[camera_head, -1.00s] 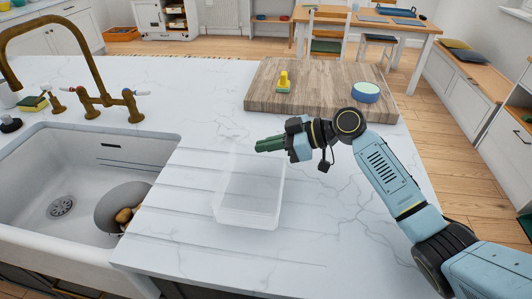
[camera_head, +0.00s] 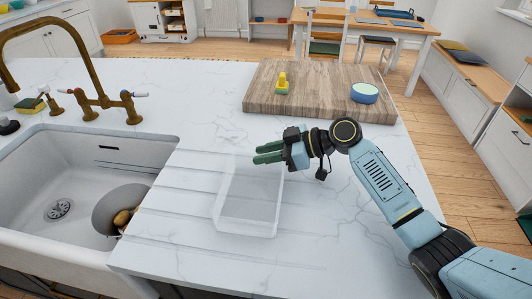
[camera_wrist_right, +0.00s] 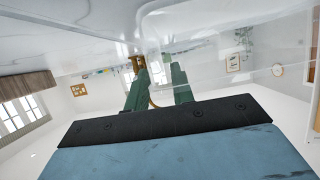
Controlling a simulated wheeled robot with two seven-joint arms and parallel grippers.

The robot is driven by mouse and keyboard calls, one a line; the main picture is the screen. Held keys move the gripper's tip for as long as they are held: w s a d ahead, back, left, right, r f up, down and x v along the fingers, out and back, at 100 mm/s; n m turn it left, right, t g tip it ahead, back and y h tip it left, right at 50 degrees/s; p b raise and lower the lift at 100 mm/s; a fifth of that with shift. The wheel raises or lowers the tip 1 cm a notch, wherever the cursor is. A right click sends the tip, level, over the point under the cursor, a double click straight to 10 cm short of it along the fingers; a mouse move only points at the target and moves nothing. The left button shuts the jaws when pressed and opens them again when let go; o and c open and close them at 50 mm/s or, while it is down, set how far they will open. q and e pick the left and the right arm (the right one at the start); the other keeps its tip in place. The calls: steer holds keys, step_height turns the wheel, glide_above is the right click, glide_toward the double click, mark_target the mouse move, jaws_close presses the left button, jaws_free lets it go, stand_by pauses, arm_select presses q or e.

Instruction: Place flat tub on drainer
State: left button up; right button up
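The flat tub (camera_head: 247,212) is a clear, see-through tray. It lies on the grooved drainer (camera_head: 175,226), to the right of the sink, and seems to rest flat. My right gripper (camera_head: 262,154) is at the tub's far right corner, with its green fingers parted. In the right wrist view my right gripper (camera_wrist_right: 158,82) shows a gap between its fingers, and the clear tub wall (camera_wrist_right: 205,50) is just beyond and beside them. Whether a finger still touches the rim is hard to tell. My left gripper is out of view.
The white sink (camera_head: 60,180) holds a grey bowl-like vessel (camera_head: 112,207). A brass tap (camera_head: 100,95) stands behind it. A wooden board (camera_head: 325,92) carries a yellow-green brush (camera_head: 282,83) and a blue round tub (camera_head: 364,93). The counter right of the drainer is clear.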

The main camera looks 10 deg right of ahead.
steer(key=shift+r, duration=0.1)
steer(key=shift+d+r, duration=0.15)
steer(key=shift+d, duration=0.1)
steer(key=v, duration=1.1)
steer(key=shift+s+d, duration=0.15)
steer(key=shift+s, duration=0.05)
